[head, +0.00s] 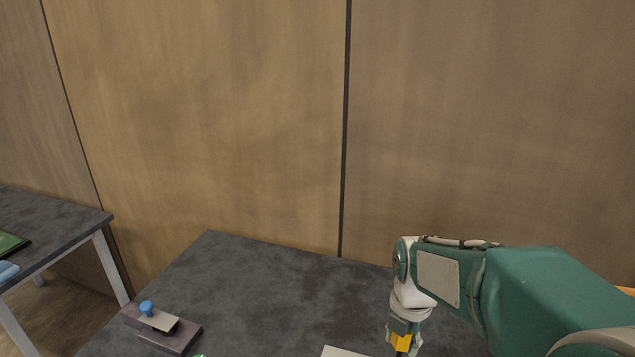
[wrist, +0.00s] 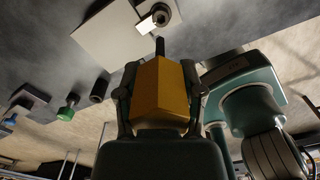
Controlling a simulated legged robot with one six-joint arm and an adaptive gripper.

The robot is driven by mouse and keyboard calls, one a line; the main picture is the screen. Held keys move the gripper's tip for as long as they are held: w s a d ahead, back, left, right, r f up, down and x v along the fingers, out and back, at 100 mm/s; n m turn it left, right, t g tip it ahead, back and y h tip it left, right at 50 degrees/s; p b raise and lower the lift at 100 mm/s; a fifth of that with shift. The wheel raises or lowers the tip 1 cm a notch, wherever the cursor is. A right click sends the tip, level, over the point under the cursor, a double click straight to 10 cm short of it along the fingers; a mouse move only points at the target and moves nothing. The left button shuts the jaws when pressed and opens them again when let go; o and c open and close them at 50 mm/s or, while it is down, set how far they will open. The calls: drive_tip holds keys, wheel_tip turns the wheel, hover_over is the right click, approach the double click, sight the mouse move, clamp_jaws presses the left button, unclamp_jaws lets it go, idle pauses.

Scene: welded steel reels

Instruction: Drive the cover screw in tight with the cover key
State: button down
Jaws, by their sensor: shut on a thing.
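My gripper (wrist: 160,95) is shut on the orange handle of the cover key (wrist: 160,90), with a finger on each side. The key's dark shaft (wrist: 160,46) points away from the gripper, towards a round metal-rimmed piece (wrist: 162,14) at the edge of a pale plate. I cannot tell whether the shaft tip touches that piece. The cover screw cannot be made out clearly. In the head view the orange handle (head: 401,342) shows below my wrist, low over the table, and the key's tip is out of frame.
The pale plate (wrist: 105,28) lies on the dark table (head: 270,290). A dark block (head: 178,338) with a blue knob (head: 147,307) stands at the left. A black cylinder (wrist: 99,90) and a green-capped piece (wrist: 66,111) are nearby. Another table (head: 60,225) stands far left. The table's back middle is clear.

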drive_tip(key=shift+r, duration=2.2)
